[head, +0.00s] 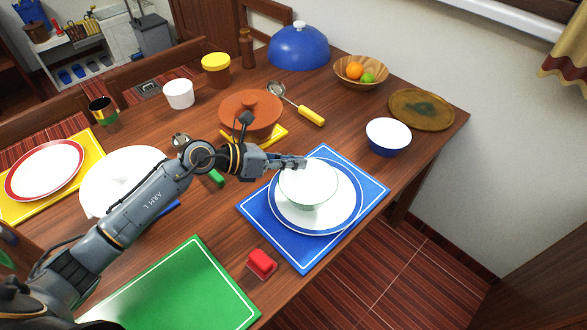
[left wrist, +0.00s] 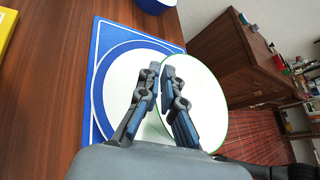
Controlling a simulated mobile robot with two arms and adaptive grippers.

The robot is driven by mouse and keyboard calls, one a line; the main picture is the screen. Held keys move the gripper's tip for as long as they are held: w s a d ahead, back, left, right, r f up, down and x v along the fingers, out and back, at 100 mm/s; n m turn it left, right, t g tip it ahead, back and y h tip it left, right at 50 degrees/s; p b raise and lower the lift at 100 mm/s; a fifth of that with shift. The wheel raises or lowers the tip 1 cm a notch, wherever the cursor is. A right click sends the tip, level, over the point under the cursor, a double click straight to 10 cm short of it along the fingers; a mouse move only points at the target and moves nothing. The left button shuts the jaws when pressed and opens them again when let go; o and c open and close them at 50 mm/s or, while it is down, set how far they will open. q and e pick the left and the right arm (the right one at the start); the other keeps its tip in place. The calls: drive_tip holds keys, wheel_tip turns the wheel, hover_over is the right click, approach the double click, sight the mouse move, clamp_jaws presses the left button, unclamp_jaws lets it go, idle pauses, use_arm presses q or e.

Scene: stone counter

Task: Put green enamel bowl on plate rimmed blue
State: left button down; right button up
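The green enamel bowl (head: 310,183), white with a thin green rim, is over the plate rimmed blue (head: 345,218). The plate lies on a blue mat (head: 262,212). I cannot tell whether the bowl touches the plate or hangs just above it. My left gripper (head: 300,163) is at the bowl's far left rim. In the left wrist view my left gripper (left wrist: 161,72) has its fingers close together on the rim of the bowl (left wrist: 205,95), one inside and one outside. The plate (left wrist: 118,85) shows beside the bowl there. My right gripper is not in view.
A blue bowl (head: 388,138) stands behind the mat. A red block (head: 261,263) lies near the mat's front left corner. The green mat (head: 180,290) is bare.

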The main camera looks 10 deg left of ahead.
sight(294, 172)
use_arm(q)
wheel_tip(294, 172, down, 2)
drive_tip(key=shift+f, duration=0.3)
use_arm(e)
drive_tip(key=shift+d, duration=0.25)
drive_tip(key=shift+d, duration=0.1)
use_arm(q)
drive_tip(key=shift+f, duration=0.1)
drive_tip(key=shift+f, duration=0.25)
drive_tip(key=c, duration=1.5)
unclamp_jaws()
drive_tip(key=shift+s, duration=0.1)
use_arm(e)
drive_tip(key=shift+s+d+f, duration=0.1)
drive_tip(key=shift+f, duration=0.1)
